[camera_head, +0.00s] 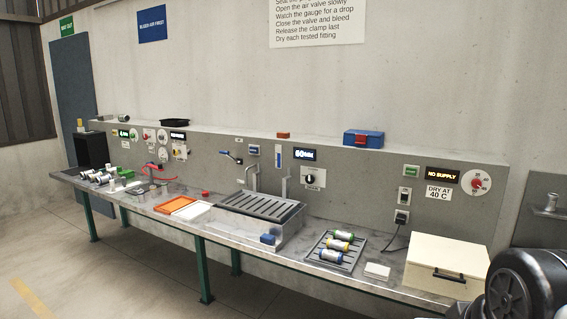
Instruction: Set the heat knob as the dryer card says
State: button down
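The heat knob (477,184) is a small red knob on a round white dial with numbers around it, on the grey panel at the right. Its pointer is too small to read. The dryer card (438,193) is a white label left of the knob and reads "DRY AT 40 C". A display (442,175) above the card reads "NO SUPPLY" in yellow. A cream box (445,265) with a dark handle stands on the bench below. My gripper is not in view; a dark rounded part at the lower right appears to be my arm.
A green sign (411,170), a switch (405,196) and a socket (402,216) with a dark cable are left of the card. A tray with several cylinders (335,248) and a white block (377,271) lie on the bench. The panel face around the knob is clear.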

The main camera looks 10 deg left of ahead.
aim_at(476, 183)
jog(key=u, duration=0.85)
jog(key=z, duration=1.6)
jog(key=u, duration=1.65)
jog(key=z, duration=1.65)
